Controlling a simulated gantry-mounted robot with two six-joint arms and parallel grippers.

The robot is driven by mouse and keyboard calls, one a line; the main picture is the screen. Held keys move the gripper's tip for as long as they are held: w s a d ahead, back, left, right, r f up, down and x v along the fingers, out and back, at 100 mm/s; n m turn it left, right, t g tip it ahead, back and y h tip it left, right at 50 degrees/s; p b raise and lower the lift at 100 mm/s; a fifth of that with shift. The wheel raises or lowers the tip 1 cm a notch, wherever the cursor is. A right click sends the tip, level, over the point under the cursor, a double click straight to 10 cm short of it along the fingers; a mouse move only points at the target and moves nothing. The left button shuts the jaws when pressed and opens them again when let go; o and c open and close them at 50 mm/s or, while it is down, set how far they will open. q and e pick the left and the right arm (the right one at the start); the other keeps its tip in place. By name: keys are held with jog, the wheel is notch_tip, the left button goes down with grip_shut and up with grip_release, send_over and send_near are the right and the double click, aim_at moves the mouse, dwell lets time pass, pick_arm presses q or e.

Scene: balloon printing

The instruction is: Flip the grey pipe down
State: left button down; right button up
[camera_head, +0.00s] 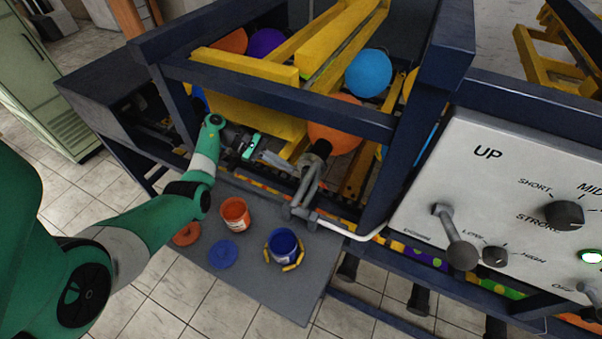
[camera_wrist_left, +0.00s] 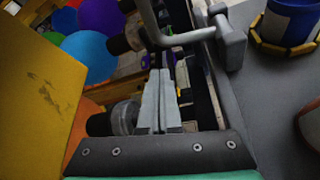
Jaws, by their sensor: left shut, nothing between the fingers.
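The grey pipe (camera_head: 309,182) stands at the front of the blue machine frame, its dark end upright near an orange balloon. In the left wrist view the pipe (camera_wrist_left: 157,24) crosses the top, with a grey block at its right end. My left gripper (camera_head: 284,165) is just left of the pipe in the head view, apart from it as far as I can tell. Its fingers (camera_wrist_left: 160,88) are shut together with nothing between them and point toward the pipe. My right gripper is not in view.
Yellow bars (camera_head: 247,66) and balloons, including a blue one (camera_head: 369,73), fill the frame. A front blue beam (camera_head: 280,100) runs above my gripper. Below, a grey shelf (camera_head: 243,283) holds an orange bucket (camera_head: 235,215) and a blue bucket (camera_head: 283,246). A control panel (camera_head: 515,190) stands at right.

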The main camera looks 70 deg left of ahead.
pick_arm(q)
jog(key=x, duration=0.9)
jog(key=shift+p, duration=0.3)
jog(key=shift+w+d, duration=0.1)
jog(key=shift+w, duration=0.1)
